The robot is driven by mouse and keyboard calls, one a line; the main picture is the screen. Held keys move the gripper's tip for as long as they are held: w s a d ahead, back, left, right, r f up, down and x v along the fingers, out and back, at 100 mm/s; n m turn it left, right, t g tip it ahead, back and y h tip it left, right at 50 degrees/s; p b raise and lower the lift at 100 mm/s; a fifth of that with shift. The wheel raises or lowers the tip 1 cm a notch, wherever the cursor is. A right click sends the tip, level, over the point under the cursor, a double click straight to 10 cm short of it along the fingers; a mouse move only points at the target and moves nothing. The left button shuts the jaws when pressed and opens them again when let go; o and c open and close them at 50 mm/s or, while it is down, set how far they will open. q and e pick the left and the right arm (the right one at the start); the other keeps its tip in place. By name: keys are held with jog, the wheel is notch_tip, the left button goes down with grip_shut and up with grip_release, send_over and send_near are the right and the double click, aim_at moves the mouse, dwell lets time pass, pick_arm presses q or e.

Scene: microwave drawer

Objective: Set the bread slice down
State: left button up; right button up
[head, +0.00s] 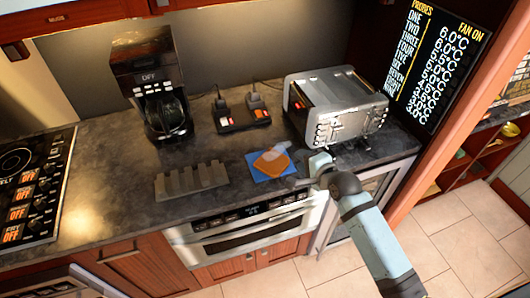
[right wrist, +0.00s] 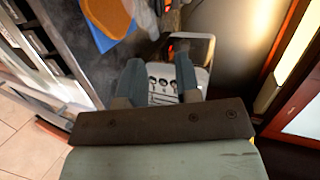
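The bread slice (head: 271,160), an orange-brown slab, lies on a blue mat (head: 258,174) near the counter's front edge. In the right wrist view the bread slice (right wrist: 108,14) and the blue mat (right wrist: 97,38) show at the top left. My right gripper (head: 304,167) is just right of the mat, low over the counter. In the right wrist view its two fingers (right wrist: 158,75) stand apart with nothing between them, and they are clear of the bread. My left gripper is not in view.
A silver toaster (head: 335,105) stands behind and right of my right gripper, close to it. A grey slotted rack (head: 191,181) is left of the mat. A coffee maker (head: 152,85) and two small black-and-red devices (head: 241,110) stand farther back. An oven (head: 245,228) is below the counter.

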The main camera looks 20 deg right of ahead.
jog(key=s+a+f+n+g, duration=0.1)
jog(key=s+a+f+n, duration=0.1)
jog(key=s+f+n, duration=0.3)
jog(key=s+a+f+n, duration=0.2)
jog(key=s+f+n, duration=0.3)
jog(key=s, duration=0.5)
jog(key=s+a+f+n+g, duration=0.1)
jog(key=s+a+f+n, duration=0.1)
jog(key=s+f+n, duration=0.3)
jog(key=s+n, duration=0.2)
jog(key=s, duration=0.1)
jog(key=shift+s+a+n+g, duration=0.25)
jog(key=shift+a+n+g, duration=0.05)
jog(key=shift+n, duration=0.1)
